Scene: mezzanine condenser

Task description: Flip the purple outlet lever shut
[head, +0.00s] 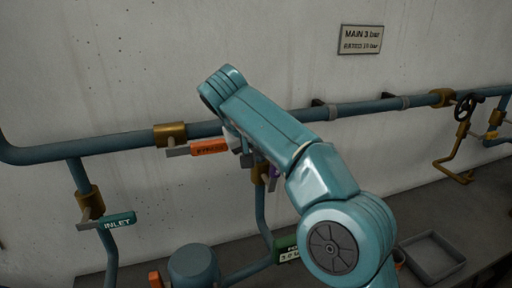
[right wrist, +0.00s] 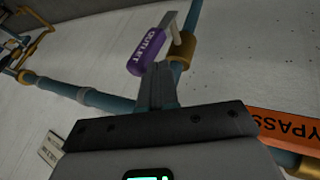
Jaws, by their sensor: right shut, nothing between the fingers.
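The purple OUTLET lever (right wrist: 147,51) hangs from a metal arm on a brass valve (right wrist: 183,47) in the right wrist view. In the head view only a sliver of the purple handle (head: 274,171) shows beside my right arm. My right gripper (right wrist: 160,68) is shut and empty, its fingertips close beside the lower end of the purple handle; I cannot tell whether they touch. In the head view my arm hides most of the gripper and the outlet valve. My left gripper is not in view.
The orange BYPASS lever (head: 209,147) is just left of my right gripper, on the horizontal blue pipe (head: 110,146). A teal INLET lever (head: 116,220) sits lower left. A grey tray (head: 432,257) rests at lower right. The wall above the pipe is mostly clear.

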